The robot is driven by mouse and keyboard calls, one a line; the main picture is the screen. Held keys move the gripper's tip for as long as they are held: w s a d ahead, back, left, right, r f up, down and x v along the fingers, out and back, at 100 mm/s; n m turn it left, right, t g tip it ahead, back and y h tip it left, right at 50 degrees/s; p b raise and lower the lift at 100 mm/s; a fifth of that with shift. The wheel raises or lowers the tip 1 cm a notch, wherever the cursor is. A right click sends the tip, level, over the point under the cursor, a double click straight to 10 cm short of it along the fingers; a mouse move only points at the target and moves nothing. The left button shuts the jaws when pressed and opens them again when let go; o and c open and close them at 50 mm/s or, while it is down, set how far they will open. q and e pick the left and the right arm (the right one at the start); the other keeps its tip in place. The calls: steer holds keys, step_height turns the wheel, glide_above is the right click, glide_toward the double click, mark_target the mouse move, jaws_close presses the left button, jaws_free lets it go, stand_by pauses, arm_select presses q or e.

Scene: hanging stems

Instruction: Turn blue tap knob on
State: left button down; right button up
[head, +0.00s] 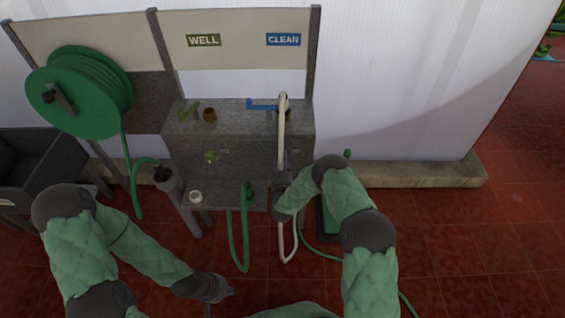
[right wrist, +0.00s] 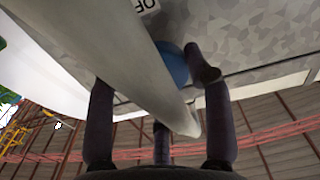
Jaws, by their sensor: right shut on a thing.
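The blue tap knob (right wrist: 172,65) shows in the right wrist view, partly covered by a pale hose and a finger. It sits on a grey speckled panel beside a partly seen label. My right gripper (right wrist: 160,85) has its fingers around the knob and is shut on it. In the head view my right gripper (head: 281,180) is at the front of the grey tap box, below the blue lever (head: 262,104) under the CLEAN sign (head: 283,40); the knob is hidden there. My left gripper (head: 228,292) is low over the floor, away from the taps, its fingers too small to read.
The pale hose (head: 283,115) hangs down past my right gripper. A green hose reel (head: 95,90) and dark sink (head: 40,165) stand at left.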

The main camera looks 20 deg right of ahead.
steer(key=n+b, duration=0.1)
steer(key=n, duration=0.3)
steer(key=shift+f+b, duration=0.1)
steer(key=shift+b, duration=0.25)
steer(key=n+b, duration=0.1)
steer(key=n, duration=0.6)
steer(key=shift+d+n+b, duration=0.1)
steer(key=shift+n+b, duration=0.2)
steer(key=shift+b, duration=0.1)
steer(key=shift+n+b, duration=0.3)
steer(key=shift+n, duration=1.7)
steer(key=o, duration=1.2)
